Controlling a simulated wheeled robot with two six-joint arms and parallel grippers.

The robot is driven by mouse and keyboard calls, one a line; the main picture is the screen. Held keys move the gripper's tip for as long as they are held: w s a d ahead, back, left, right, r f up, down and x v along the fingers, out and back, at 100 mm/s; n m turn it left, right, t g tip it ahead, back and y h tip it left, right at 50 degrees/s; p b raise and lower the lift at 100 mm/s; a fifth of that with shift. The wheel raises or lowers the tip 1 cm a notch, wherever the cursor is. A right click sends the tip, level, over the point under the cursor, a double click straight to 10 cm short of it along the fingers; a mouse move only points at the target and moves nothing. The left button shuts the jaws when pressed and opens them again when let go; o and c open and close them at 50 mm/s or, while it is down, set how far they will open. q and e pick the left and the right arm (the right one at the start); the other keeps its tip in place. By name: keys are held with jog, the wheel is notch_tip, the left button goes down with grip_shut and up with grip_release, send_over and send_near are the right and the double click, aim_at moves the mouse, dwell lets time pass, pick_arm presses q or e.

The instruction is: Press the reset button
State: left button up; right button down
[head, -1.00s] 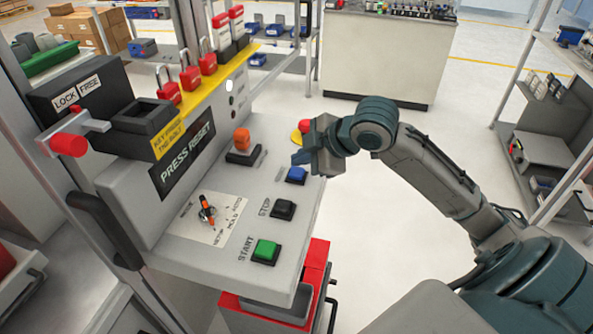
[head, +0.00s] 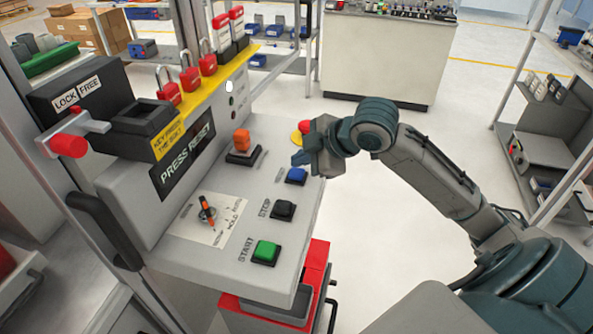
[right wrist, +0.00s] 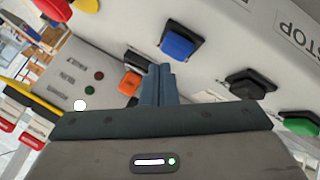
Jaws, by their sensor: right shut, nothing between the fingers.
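A blue push button (head: 296,175) sits in a black square base on the sloped grey press panel (head: 222,178). It also shows in the right wrist view (right wrist: 181,42). Its label is not readable, so I cannot confirm that it is the reset button. My right gripper (head: 299,160) is shut and empty, just above and beside the blue button in the head view. In the right wrist view its closed fingertips (right wrist: 158,72) appear just left of the button; contact cannot be told. My left gripper is in neither view.
The panel also carries a black stop button (head: 284,210), a green start button (head: 265,251), an orange button (head: 241,141), a selector knob (head: 207,211) and a partly hidden red button (head: 306,126) on yellow. Red padlocks (head: 190,79) hang behind. Free floor lies to the right.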

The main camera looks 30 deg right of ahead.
aim_at(301, 173)
jog(key=shift+f, duration=0.15)
dwell(0.5)
jog(key=shift+f, duration=0.3)
jog(key=shift+f, duration=0.45)
dwell(0.6)
jog(key=shift+r, duration=0.1)
jog(key=shift+r+p, duration=0.8)
jog(key=shift+p, duration=0.15)
notch_tip(301, 173, up, 5)
jog(key=p, duration=0.5)
